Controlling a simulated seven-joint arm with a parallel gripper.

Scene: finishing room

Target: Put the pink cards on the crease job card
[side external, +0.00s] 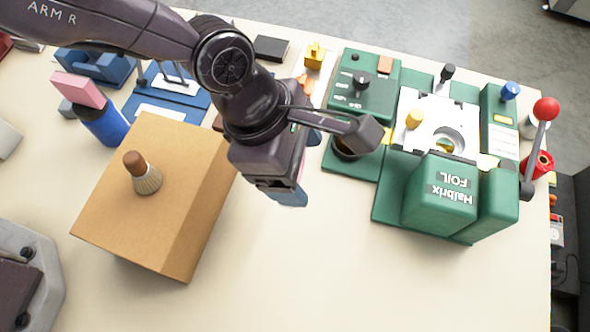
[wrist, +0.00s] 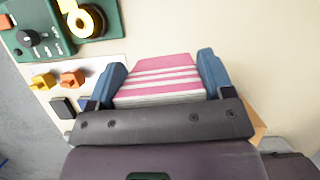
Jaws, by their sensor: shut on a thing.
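My gripper (wrist: 161,70) is shut on a stack of pink cards (wrist: 158,82) with white stripes, held between its two blue fingertips in the wrist view. In the side view my gripper (side external: 287,194) points down over the bare table between the cardboard box and the green foil machine. Only a sliver of pink shows beside the fingers there. A blue machine (side external: 188,98) at the back left has white cards on it, one at its front (side external: 160,111). I cannot tell which card is the crease job card.
A cardboard box (side external: 140,205) with a brush (side external: 146,172) on top stands left. A blue cylinder (side external: 103,122) with a pink block (side external: 78,89) is behind it. The green foil machine (side external: 440,195) fills the right. The front middle of the table is clear.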

